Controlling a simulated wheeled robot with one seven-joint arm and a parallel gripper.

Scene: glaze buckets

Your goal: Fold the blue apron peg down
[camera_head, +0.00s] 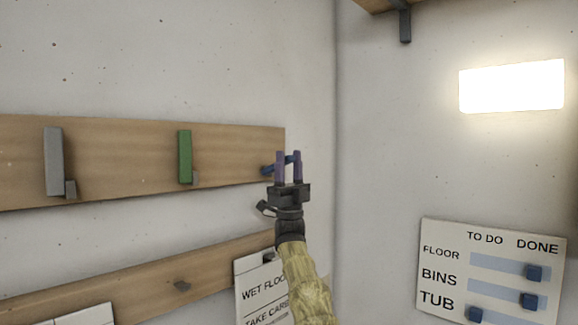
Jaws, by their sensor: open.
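The blue apron peg (267,170) is at the right end of the upper wooden board. It shows as a short blue bar that runs from the board towards the fingers and looks roughly level, not upright. My gripper (288,157) is open, with two purple fingers pointing up. The fingers are in front of the peg and cover part of it. A bit of blue shows between them. I cannot tell whether they touch the peg.
A green peg (185,156) and a grey peg (54,161) stand upright on the upper board (120,150). A lower board (140,287) bears a small knob and signs. A wall corner is right of my gripper. A TO DO/DONE panel (490,270) hangs on the right wall, below a bright lamp (511,86).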

